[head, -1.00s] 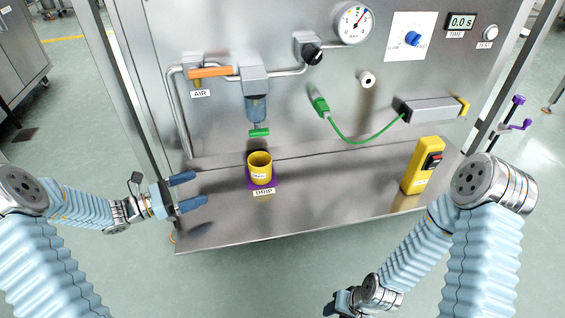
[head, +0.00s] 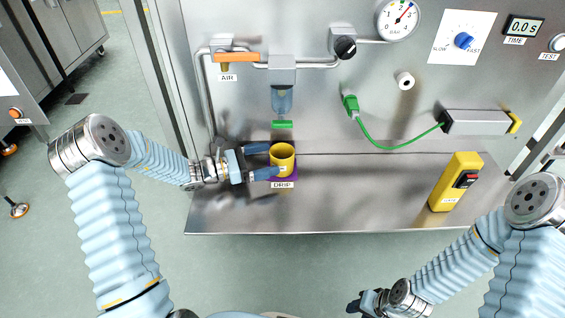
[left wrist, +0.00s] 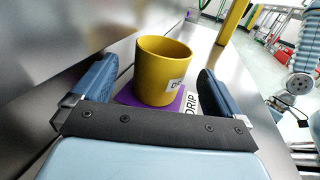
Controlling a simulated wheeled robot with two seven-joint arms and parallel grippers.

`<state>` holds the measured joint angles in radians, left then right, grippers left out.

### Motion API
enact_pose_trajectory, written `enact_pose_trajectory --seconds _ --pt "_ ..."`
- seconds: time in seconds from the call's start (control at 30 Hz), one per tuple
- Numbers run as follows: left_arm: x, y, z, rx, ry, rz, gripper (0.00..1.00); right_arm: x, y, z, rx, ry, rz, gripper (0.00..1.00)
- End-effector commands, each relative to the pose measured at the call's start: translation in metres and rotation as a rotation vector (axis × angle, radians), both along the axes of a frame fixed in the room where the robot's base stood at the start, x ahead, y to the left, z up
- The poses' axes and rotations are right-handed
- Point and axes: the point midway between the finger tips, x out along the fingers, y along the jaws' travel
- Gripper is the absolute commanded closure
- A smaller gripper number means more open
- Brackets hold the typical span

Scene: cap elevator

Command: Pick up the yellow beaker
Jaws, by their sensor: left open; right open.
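The yellow beaker (head: 283,156) stands upright on a purple pad (head: 291,175) marked DRIP on the steel shelf. My left gripper (head: 268,160) is open at its left, with its fingers reaching to the beaker's near and far sides. In the left wrist view the beaker (left wrist: 162,70) stands between the two open fingers (left wrist: 158,85), with visible gaps on both sides. Whether a finger touches it I cannot tell. My right gripper (head: 358,304) is open and empty, low in front of the shelf's front edge.
A clear blue filter bowl (head: 282,100) with a green piece (head: 282,124) below it hangs just above and behind the beaker. A yellow switch box (head: 456,182) stands at the shelf's right. A green cable (head: 385,146) hangs on the panel. The middle of the shelf is clear.

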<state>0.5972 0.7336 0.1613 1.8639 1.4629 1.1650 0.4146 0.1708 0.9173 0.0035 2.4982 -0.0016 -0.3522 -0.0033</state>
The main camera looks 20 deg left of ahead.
Motion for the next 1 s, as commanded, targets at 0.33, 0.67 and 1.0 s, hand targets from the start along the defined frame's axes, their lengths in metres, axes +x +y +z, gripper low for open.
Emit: enact_pose_trajectory --seconds 0.33,0.67,1.0 --pt "0.02 -0.038 -0.003 -0.002 -0.001 -0.004 0.0 0.0 0.001 -0.005 0.001 0.001 0.0 0.57" --pt "0.027 -0.047 -0.002 0.0 0.0 0.0 0.05 0.0 0.001 -0.005 0.001 0.001 0.0 0.57" --pt "0.027 -0.046 -0.002 0.0 0.0 -0.001 0.57 0.0 0.001 -0.005 0.001 0.001 0.0 0.57"
